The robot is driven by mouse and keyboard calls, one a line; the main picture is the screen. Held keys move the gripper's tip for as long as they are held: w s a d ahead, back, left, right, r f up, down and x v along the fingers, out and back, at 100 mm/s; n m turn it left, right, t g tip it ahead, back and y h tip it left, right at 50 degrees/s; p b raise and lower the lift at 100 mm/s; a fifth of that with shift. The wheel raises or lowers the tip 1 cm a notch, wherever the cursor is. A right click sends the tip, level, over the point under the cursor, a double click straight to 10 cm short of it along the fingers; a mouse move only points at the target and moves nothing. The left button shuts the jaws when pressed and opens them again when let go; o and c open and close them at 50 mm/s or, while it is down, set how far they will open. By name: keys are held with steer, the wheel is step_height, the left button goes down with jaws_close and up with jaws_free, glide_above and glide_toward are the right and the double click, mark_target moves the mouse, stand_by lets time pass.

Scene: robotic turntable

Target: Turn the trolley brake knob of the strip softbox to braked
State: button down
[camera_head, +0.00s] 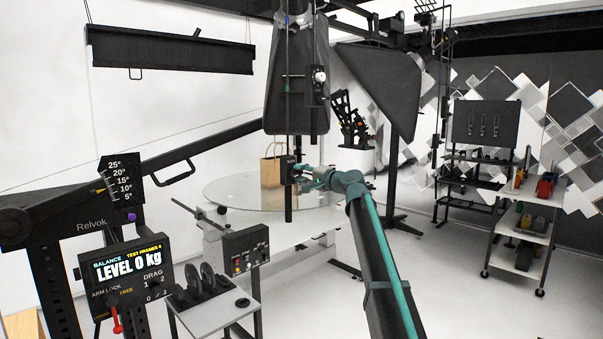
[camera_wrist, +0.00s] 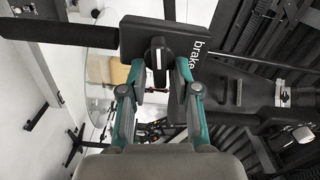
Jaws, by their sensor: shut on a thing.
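The brake knob (camera_wrist: 158,58) is black with a white mark. It sits on a dark plate (camera_wrist: 132,42) lettered "brake", which appears sideways in the wrist view. The white mark runs up and down that picture; the lettering lies to its right. My gripper (camera_wrist: 158,84) is shut on the knob, one teal-and-grey finger on each side. In the head view my gripper (camera_head: 306,177) meets the small black brake box (camera_head: 286,170) on a dark upright post, and the knob itself is hidden. The black strip softbox (camera_head: 284,85) hangs above it.
A round glass turntable (camera_head: 245,195) with a paper bag (camera_head: 271,170) stands behind the post. A balance console (camera_head: 125,275) and a small control box (camera_head: 245,250) stand at front left. A shelf trolley (camera_head: 525,235) is at right. The floor between is mostly clear.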

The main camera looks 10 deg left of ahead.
steer(key=shift+f+m+p, duration=0.1)
steer(key=shift+m+p, duration=0.2)
steer(key=shift+m, duration=0.8)
steer(key=c, duration=1.2)
jaws_free()
steer(key=shift+d, duration=0.1)
steer(key=v, duration=1.2)
